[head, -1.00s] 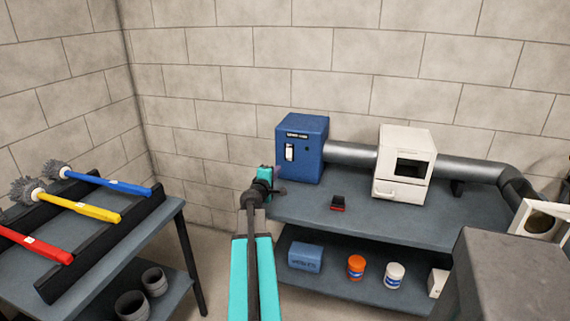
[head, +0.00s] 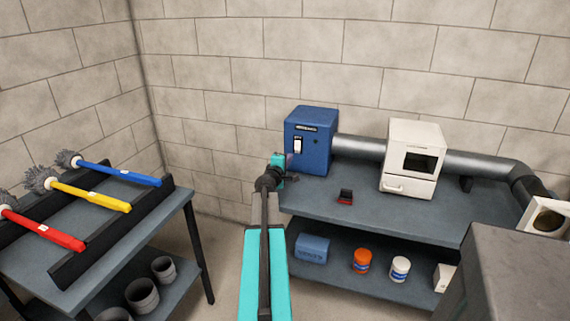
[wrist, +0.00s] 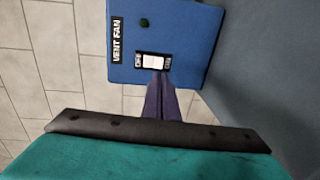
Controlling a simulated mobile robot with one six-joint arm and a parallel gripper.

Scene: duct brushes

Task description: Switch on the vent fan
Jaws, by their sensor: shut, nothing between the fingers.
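The blue vent fan box (head: 310,142) stands at the left end of the grey bench, against the wall. In the wrist view the box (wrist: 190,35) carries a "VENT FAN" label, a small dark green round lamp (wrist: 144,22) and a white rocker switch (wrist: 153,62) on a black plate with small lettering at both ends. My gripper (wrist: 158,74) is shut and empty, its fingertips at the lower edge of the switch plate. I cannot tell whether they touch it. In the head view my gripper (head: 291,158) is just below the switch (head: 298,145).
A silver duct (head: 360,147) runs from the box to a white cabinet (head: 412,160). Several brushes, one with a blue handle (head: 120,173), rest on a rack at the left.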

